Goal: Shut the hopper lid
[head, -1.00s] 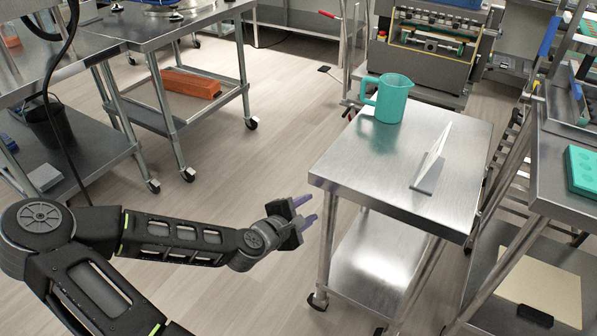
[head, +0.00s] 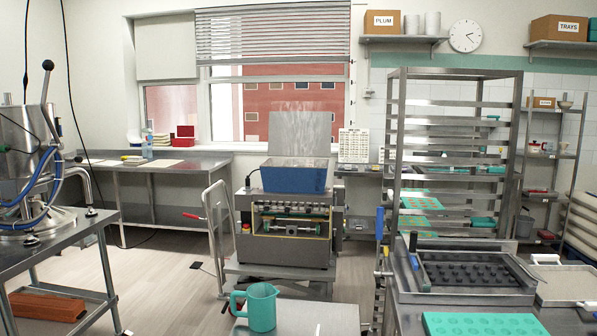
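The depositor (head: 288,240) stands in the middle of the head view, beyond the near steel table. Its blue hopper (head: 292,179) sits on top. A flat grey panel, which looks like the hopper lid (head: 299,130), stands upright behind the hopper's back edge, so the lid is open. Faint steam shows in front of it. What is inside the hopper is hidden by its front wall. Neither of my grippers is in this view.
A teal jug (head: 261,308) stands on the near steel table (head: 325,322). A tall tray rack (head: 455,150) and a bench with a dark mould tray (head: 470,272) are at right. A steel kettle (head: 25,165) is at left. Open floor lies left of the depositor.

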